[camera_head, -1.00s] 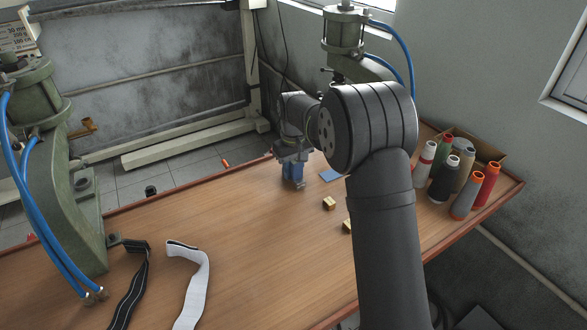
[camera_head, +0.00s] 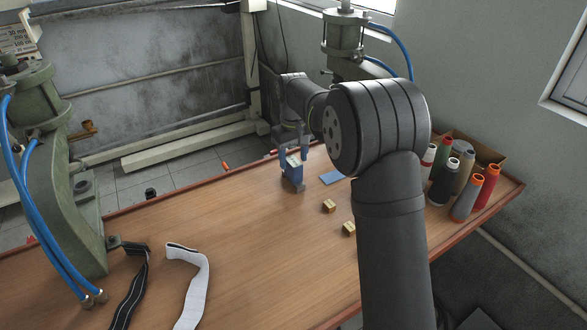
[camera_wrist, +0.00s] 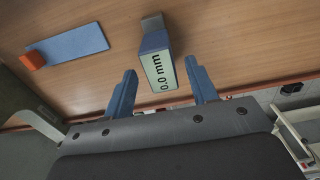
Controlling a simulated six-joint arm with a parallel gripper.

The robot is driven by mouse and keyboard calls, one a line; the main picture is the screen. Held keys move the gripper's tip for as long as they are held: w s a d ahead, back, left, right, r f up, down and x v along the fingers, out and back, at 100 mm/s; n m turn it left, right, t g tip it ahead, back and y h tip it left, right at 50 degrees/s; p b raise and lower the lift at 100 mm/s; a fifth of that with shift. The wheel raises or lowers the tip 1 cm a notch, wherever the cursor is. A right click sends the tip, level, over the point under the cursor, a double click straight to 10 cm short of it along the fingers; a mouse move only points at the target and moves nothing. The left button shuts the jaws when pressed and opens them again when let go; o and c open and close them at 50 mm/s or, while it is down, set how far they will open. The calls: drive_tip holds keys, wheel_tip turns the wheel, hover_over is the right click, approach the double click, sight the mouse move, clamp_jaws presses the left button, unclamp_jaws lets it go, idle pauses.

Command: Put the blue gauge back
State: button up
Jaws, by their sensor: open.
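The blue gauge (camera_head: 292,176) stands upright on the wooden table, and its pale display shows at the top. My gripper (camera_head: 291,150) is above the gauge. In the wrist view its two blue fingers (camera_wrist: 162,76) are apart, one on each side of the gauge's display end, with gaps visible. A flat blue pad (camera_head: 331,177) lies on the table to the right of the gauge. The pad also shows in the wrist view (camera_wrist: 75,46).
Two small brass blocks (camera_head: 329,206) (camera_head: 348,228) lie nearer the front, left of my arm. Several thread spools (camera_head: 463,170) stand at the right. Green presses (camera_head: 50,150) (camera_head: 344,38) stand at the left and back. Black and white straps (camera_head: 190,275) lie at front left.

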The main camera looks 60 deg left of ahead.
sight(293, 161)
wheel_tip(293, 161, up, 6)
drive_tip(key=shift+r, duration=0.25)
drive_tip(key=shift+f, duration=0.1)
wheel_tip(293, 161, down, 12)
drive_tip(key=shift+f, duration=0.1)
wheel_tip(293, 161, up, 3)
drive_tip(key=shift+f, duration=0.1)
drive_tip(key=shift+r, duration=0.55)
